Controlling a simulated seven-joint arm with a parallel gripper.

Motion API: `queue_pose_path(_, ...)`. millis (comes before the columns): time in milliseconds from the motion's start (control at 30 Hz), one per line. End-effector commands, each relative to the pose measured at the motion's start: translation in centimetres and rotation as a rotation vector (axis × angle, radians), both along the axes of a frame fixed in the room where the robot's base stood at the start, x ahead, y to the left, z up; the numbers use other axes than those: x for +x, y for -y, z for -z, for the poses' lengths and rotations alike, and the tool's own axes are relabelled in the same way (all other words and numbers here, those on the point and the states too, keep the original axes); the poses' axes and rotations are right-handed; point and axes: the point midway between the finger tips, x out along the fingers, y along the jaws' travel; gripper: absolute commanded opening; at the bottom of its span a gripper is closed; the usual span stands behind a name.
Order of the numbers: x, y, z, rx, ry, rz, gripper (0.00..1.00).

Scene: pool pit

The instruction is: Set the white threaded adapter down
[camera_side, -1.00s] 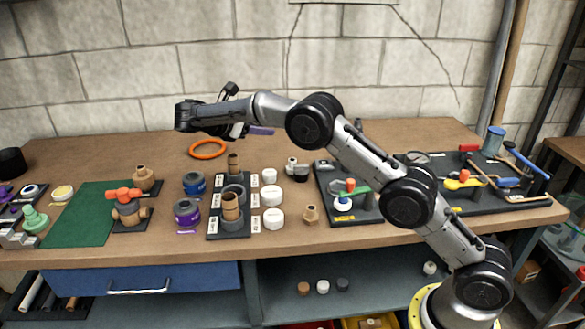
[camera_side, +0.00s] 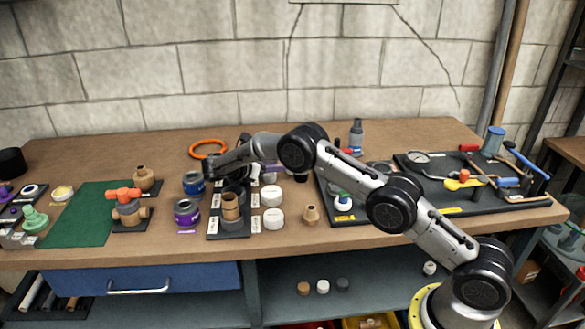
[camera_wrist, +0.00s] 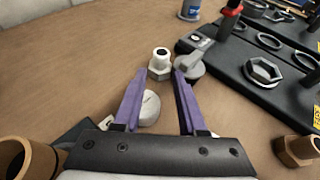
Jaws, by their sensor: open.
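The white threaded adapter (camera_wrist: 160,62) stands upright on the brown bench in the wrist view, its hex base down and its threaded end up. My gripper (camera_wrist: 159,73) is open, with its purple fingers apart and their tips on either side of the near edge of the adapter. I cannot tell whether a finger touches it. In the side view my gripper (camera_side: 271,166) is low over the bench behind the black fitting board, and my arm hides the adapter there.
A grey round part (camera_wrist: 190,67) sits close to the right fingertip. A white cap (camera_wrist: 149,108) lies below, between the fingers. The black tool tray (camera_wrist: 284,98) is at the right. Brown fittings (camera_wrist: 22,158) stand near the lower left. Bare bench lies left of the adapter.

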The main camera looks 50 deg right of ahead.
Motion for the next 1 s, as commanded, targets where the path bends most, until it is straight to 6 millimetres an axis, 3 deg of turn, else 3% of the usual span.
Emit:
queue_pose_path(167,-0.2,1.1,0.1,-0.001,0.000,0.001,0.41)
queue_pose_path(433,-0.7,4.7,1.2,0.000,-0.003,0.003,0.41)
queue_pose_path(700,-0.6,5.1,1.3,0.000,0.000,0.000,0.41)
queue_pose_path(933,-0.6,5.1,1.3,0.000,0.000,-0.001,0.01)
queue_pose_path(1000,-0.6,5.1,1.2,0.000,0.000,-0.001,0.00)
